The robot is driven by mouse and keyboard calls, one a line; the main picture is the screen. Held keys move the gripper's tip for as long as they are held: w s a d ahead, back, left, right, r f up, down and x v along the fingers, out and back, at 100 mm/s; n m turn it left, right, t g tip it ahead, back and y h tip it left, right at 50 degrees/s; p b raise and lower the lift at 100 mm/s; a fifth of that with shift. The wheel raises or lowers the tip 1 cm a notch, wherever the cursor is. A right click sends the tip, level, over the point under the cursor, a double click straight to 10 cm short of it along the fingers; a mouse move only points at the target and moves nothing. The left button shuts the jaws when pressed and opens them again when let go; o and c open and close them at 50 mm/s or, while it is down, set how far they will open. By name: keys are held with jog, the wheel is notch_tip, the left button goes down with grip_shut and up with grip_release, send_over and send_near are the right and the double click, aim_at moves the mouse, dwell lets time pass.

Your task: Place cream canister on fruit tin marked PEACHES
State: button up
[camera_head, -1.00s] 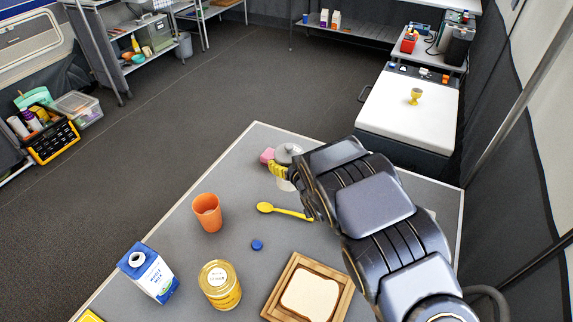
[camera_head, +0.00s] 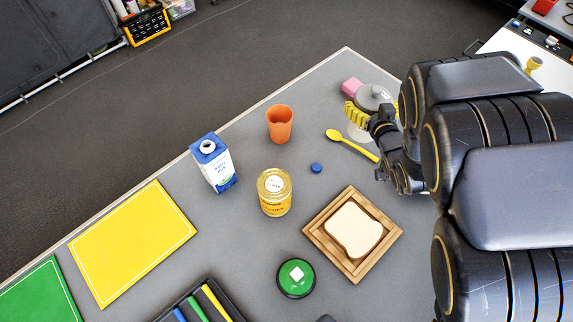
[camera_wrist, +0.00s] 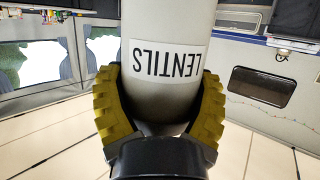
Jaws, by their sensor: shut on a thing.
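A cream canister (camera_head: 357,132) with a grey lid stands upright at the far right of the table, partly hidden by my arm. In the wrist view the canister (camera_wrist: 165,85) fills the middle and its white label reads LENTILS, upside down. My gripper (camera_head: 360,116) has its yellow pads closed around the canister's sides, and the pads press on both sides in the wrist view. I cannot tell whether the canister touches the table. A yellow tin (camera_head: 274,194) with a pale round label on top stands upright near the table's middle, apart from my gripper. Its lettering is too small to read.
Near the tin are a milk carton (camera_head: 213,163), an orange cup (camera_head: 280,124) and a blue cap (camera_head: 316,168). Bread on a wooden tray (camera_head: 378,262) and a green button (camera_head: 296,276) are nearer.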

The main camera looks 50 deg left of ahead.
jog(key=s+a+r+n+g+y, duration=0.3)
jog(key=s+a+r+n+g, duration=0.15)
jog(key=a, duration=0.25)
jog(key=n+g+h, duration=0.3)
jog(key=n+g, duration=0.9)
jog(key=g, duration=0.2)
send_over(274, 183)
jog(key=shift+m, duration=0.25)
jog(key=shift+f, duration=3.6)
jog(key=shift+f, duration=0.15)
jog(key=o, duration=1.1)
